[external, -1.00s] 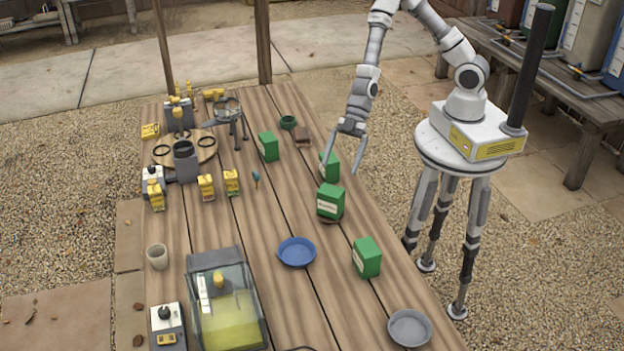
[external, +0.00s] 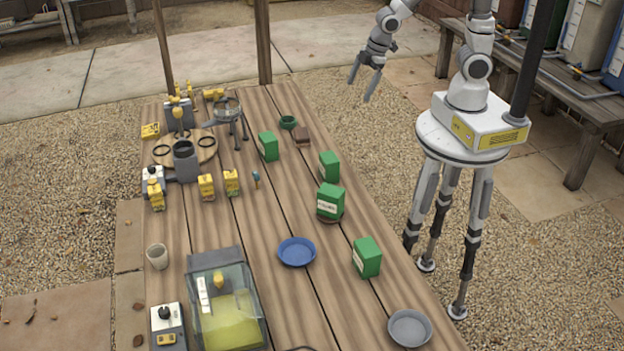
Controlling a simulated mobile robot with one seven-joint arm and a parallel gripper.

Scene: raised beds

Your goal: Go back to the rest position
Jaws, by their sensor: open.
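My gripper (external: 360,85) is at the top of the external view, with its two fingers apart and nothing between them. It hangs in the air past the right edge of the wooden table (external: 225,260), over the gravel side in the picture. Several green boxes stand on the table: one (external: 329,166) at the right edge, one (external: 330,201) on a dark reddish-brown round base, one (external: 366,257) nearer the front and one (external: 268,146) further back. My gripper is apart from all of them.
A blue dish (external: 296,252) and a grey dish (external: 409,327) lie on the table. A clear-lidded case (external: 226,305) stands at the front left. Small yellow items, a grey cylinder (external: 186,160) and a magnifier stand (external: 228,110) fill the back left. A bench (external: 560,85) with bins stands at the right.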

